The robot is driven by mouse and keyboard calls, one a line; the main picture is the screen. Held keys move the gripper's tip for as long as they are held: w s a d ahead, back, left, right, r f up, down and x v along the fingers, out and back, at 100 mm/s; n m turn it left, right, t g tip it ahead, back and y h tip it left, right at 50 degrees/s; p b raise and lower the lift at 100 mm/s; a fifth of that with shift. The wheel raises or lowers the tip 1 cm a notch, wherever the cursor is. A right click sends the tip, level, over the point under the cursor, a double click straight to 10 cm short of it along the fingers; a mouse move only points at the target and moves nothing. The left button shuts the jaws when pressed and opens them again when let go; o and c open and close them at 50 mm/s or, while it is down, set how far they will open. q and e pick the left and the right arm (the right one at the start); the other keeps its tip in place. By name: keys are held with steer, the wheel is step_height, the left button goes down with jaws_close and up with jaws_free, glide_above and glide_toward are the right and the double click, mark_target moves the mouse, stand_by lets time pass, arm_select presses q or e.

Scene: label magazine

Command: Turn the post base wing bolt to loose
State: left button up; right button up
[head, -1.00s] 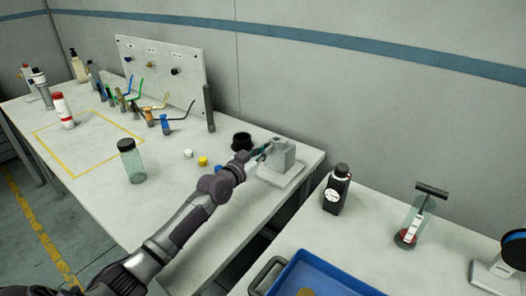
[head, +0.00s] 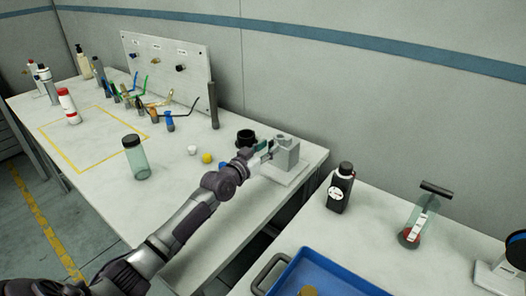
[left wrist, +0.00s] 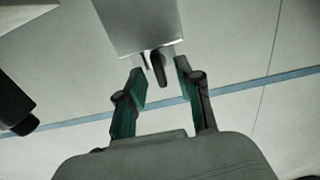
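The post base (head: 287,153) is a grey block on a flat plate near the right end of the long table. In the left wrist view its block (left wrist: 140,25) fills the top middle. The wing bolt (left wrist: 158,68) is a small dark piece sticking out of the block. My left gripper (left wrist: 161,72) is open, with one teal-padded finger on each side of the bolt and visible gaps between. In the head view the left gripper (head: 265,151) is at the block's left side, and the bolt is hidden. My right gripper is not in view.
A black cup (head: 246,138) stands just behind the left gripper. A capped clear jar (head: 135,160) and small caps lie to the left. A panel with knobs (head: 168,67) stands at the back. A nearer table carries a blue tray (head: 325,275) and a black bottle (head: 340,190).

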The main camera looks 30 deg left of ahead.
arm_select(q)
steer(key=s+a, duration=0.1)
steer(key=s, duration=1.1)
steer(key=shift+a, duration=0.3)
steer(key=shift+w, duration=0.1)
